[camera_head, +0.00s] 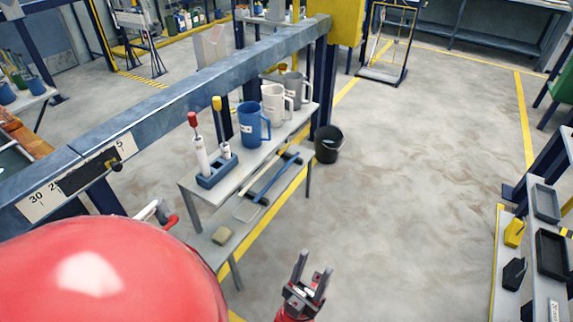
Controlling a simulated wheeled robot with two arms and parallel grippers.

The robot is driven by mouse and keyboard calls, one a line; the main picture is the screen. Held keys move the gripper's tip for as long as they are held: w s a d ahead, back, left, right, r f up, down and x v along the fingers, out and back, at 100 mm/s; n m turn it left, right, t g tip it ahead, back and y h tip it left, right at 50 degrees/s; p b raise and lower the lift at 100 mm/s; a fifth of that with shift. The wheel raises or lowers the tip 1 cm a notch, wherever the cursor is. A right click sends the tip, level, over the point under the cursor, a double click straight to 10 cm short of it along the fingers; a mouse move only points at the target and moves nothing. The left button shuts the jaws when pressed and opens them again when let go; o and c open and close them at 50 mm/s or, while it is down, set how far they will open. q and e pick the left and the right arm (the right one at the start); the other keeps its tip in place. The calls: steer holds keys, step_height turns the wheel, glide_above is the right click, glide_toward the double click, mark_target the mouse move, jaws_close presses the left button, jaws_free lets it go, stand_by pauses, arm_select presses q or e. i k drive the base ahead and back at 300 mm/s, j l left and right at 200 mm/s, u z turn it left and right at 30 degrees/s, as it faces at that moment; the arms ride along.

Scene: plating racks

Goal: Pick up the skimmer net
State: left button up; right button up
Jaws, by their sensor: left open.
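My right gripper is not in view.
The rack's top shelf (228,176) holds blue, white and grey jugs and a blue holder. A black bucket (328,145) stands behind on the floor. A blue beam (180,90) crosses upper left.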

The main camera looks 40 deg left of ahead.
mark_target(274, 179)
steer(key=i+l+u, duration=0.1)
steer(key=i+u, duration=0.35)
steer(key=i+l+u, duration=0.25)
steer(key=i+u, duration=0.15)
steer(key=i+l+u, duration=1)
steer(key=l+u, duration=0.3)
steer(key=l, duration=0.2)
steer(key=i+l+u, duration=0.15)
steer(key=l+u, duration=0.25)
steer(key=l, duration=0.25)
steer(key=i+l, duration=0.35)
steer(key=i+u, duration=0.05)
steer(key=i, duration=0.1)
